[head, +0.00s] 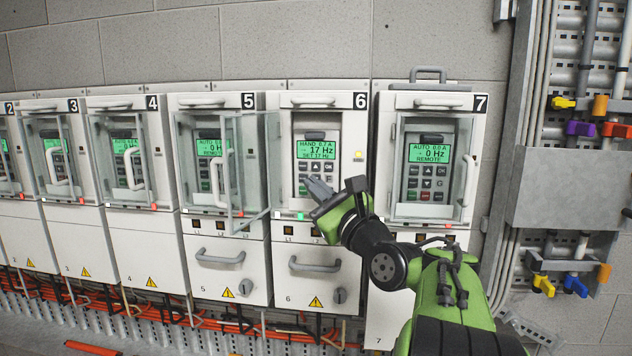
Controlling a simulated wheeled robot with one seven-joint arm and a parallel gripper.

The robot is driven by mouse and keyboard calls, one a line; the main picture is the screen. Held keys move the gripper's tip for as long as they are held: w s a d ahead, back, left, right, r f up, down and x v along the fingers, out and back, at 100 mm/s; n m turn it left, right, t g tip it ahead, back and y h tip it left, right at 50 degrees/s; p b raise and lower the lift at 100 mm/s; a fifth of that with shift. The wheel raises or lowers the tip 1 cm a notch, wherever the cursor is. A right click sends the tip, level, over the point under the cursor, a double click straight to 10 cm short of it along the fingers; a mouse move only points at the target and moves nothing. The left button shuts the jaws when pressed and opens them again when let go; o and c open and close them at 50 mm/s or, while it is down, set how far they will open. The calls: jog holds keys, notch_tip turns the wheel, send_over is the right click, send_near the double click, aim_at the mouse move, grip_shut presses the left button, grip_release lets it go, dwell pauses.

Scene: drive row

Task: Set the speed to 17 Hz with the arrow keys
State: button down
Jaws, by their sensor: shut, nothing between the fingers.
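Drive 6 (297,120) is the cabinet in front of my arm. Its display (317,149) is lit green and reads HAND, 0.7 A and 17 Hz in large figures. A smaller SET line below appears to read 17 Hz, but it is small. The keypad (303,180) sits under the display, with arrow keys (316,168) in its upper part. My gripper (317,187) is shut and empty, with its tips at the lower keypad. It hides the lower right keys, and I cannot tell whether it touches them.
A glass door (254,165) stands swung out left of drive 6's recess. Drive 5 (187,102) and drive 7 (428,101) flank it; drive 7's display (431,153) reads AUTO, 0 Hz. A grey drawer handle (315,265) sits below. Conduits and a grey box (560,185) stand right.

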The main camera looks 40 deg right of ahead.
jog(key=shift+s+a+b, duration=0.15)
jog(key=shift+s+a, duration=0.4)
jog(key=shift+a, duration=0.2)
jog(key=shift+s+a+b, duration=0.15)
jog(key=shift+s+a, duration=0.4)
jog(key=shift+a, duration=0.15)
dwell(0.9)
